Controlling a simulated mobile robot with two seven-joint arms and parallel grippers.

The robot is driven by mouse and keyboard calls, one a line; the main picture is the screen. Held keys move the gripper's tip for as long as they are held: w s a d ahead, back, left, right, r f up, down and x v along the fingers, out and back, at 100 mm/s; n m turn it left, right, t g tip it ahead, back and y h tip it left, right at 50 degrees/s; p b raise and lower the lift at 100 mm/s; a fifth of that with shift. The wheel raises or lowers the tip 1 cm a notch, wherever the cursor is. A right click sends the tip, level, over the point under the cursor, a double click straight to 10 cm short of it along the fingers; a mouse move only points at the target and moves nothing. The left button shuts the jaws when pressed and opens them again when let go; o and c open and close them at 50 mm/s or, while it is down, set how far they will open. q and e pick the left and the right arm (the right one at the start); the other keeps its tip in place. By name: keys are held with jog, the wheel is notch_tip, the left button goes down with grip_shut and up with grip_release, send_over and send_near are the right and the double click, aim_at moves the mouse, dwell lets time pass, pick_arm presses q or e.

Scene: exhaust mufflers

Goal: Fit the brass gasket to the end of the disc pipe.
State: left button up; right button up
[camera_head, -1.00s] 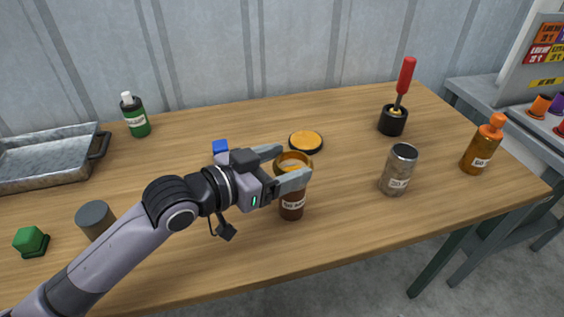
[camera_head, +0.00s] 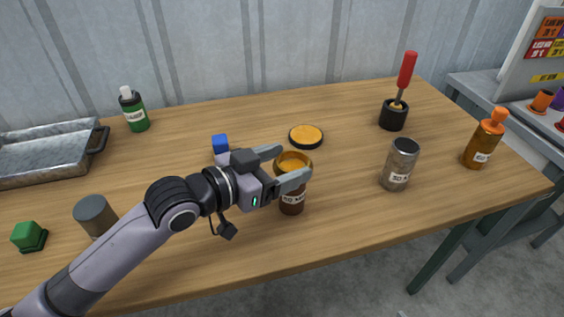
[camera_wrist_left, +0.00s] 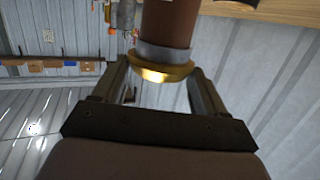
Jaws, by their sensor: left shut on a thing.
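My left gripper (camera_head: 293,167) is shut on the brass gasket (camera_head: 286,157), a gold-coloured ring held level between its fingertips. The ring is at the top end of an upright brown pipe (camera_head: 291,207) with a white label, which I take to be the disc pipe. In the left wrist view the gasket (camera_wrist_left: 165,73) lies between the two fingers, in line with a grey band (camera_wrist_left: 162,54) and the brown pipe body (camera_wrist_left: 168,24). I cannot tell whether the ring is fully seated. My right gripper is not in view.
An orange disc with a black rim (camera_head: 306,136) lies behind. A steel cylinder (camera_head: 401,165), an orange bottle (camera_head: 484,142) and a red-handled tool in a black holder (camera_head: 394,116) stand right. A metal tray (camera_head: 45,155) is left.

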pick_arm(q)
jog(key=shift+f, duration=0.25)
